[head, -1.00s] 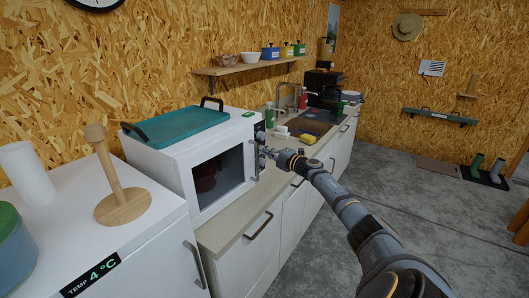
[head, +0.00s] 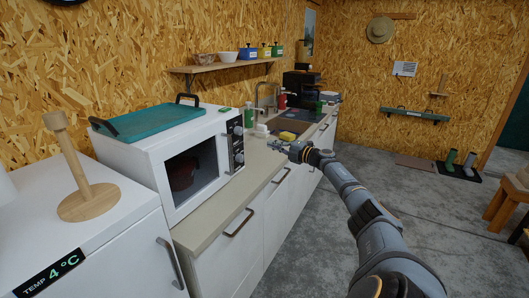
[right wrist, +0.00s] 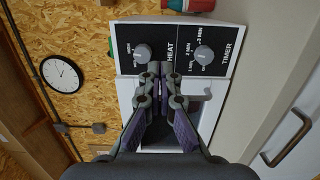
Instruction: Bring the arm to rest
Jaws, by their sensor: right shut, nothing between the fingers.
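My right arm comes in from the lower right of the head view. Its gripper (head: 280,146) is shut and empty, in the air to the right of the white microwave (head: 135,152), apart from its control panel. In the right wrist view the two fingers (right wrist: 160,76) are together in front of the panel, with the HEAT knob (right wrist: 142,53) and the TIMER knob (right wrist: 204,55) beyond them. The microwave door is closed, and a dark reddish bowl (head: 182,173) shows through its window. My left gripper is not in view.
A teal tray (head: 150,121) lies on the microwave. A wooden holder (head: 88,203) stands on the white fridge at left. The counter (head: 225,212) runs back to a sink with a yellow sponge (head: 288,135). The grey floor (head: 300,235) to the right is mostly clear.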

